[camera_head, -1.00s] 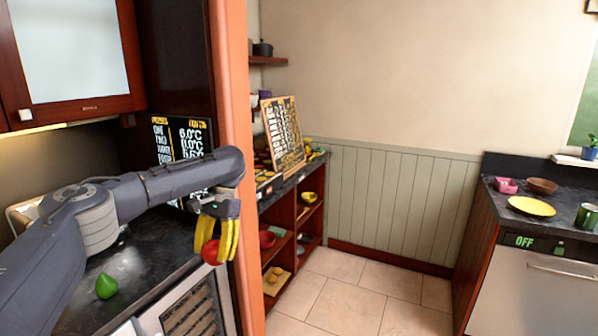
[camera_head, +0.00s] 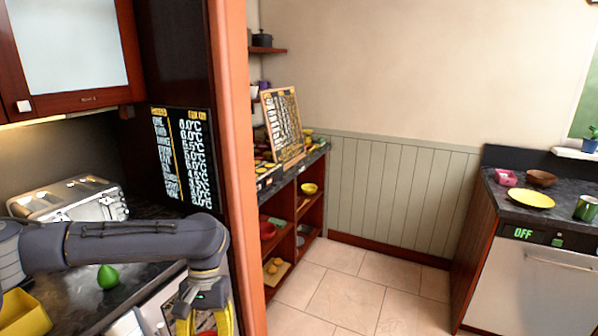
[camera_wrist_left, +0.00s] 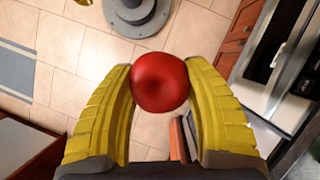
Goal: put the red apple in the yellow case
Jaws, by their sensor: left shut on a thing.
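The red apple (camera_wrist_left: 160,82) is between the yellow fingers of my left gripper (camera_wrist_left: 158,72) in the left wrist view, held at the fingertips. In the head view my left gripper (camera_head: 205,320) is low, in front of the counter's edge, with its fingers pointing down. The apple is mostly hidden or cut off there. The yellow case (camera_head: 22,314) is at the lower left, an open box partly cut off by the frame, well to the left of the gripper. My right gripper is not in view.
A green pear (camera_head: 107,277) sits on the dark counter between the case and my gripper. A silver toaster (camera_head: 75,200) stands behind it. An orange-brown panel edge (camera_head: 236,150) rises to the right. Tiled floor (camera_head: 350,295) is open beyond.

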